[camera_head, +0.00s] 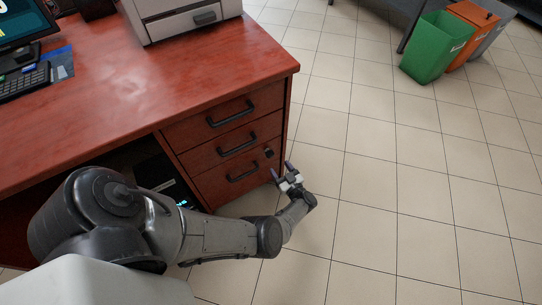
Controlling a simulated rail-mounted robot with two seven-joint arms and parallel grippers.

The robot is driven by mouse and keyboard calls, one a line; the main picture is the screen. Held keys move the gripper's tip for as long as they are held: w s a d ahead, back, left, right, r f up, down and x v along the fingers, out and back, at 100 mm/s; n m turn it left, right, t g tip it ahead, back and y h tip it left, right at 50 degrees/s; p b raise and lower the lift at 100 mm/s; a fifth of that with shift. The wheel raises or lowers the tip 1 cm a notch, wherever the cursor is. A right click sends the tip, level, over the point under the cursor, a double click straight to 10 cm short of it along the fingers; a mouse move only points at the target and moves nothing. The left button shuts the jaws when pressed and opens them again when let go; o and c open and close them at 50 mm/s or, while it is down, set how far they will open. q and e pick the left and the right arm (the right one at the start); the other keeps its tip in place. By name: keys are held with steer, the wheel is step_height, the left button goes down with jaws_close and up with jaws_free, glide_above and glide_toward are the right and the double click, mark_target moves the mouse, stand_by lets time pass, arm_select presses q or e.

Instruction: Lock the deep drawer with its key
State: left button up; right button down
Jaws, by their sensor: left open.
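The deep drawer (232,189) is the lowest of three in the red-brown desk, and it looks closed, its front about flush with the others. A small dark round piece (268,152) sits near its upper right corner. It may be the lock or the key; it is too small to tell. My left gripper (281,170) is open, just below and right of that piece, by the drawer's right edge. Its fingers point toward the desk, and nothing shows between them. I cannot tell whether a finger touches the drawer. My right gripper is out of view.
The desk (190,95) carries a printer (185,15), a keyboard (22,80) and a monitor (25,22). Two closed drawers with black handles are above. A green bin (432,48) and an orange bin (472,32) stand far right. The tiled floor between is clear.

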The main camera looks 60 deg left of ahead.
mark_target(272, 156)
arm_select(q)
steer(key=a+b, duration=0.1)
steer(key=a, duration=0.5)
steer(key=shift+a, duration=0.2)
steer(key=shift+s+a, duration=0.1)
steer(key=shift+a, duration=0.55)
steer(key=shift+c, duration=0.3)
steer(key=c, duration=0.9)
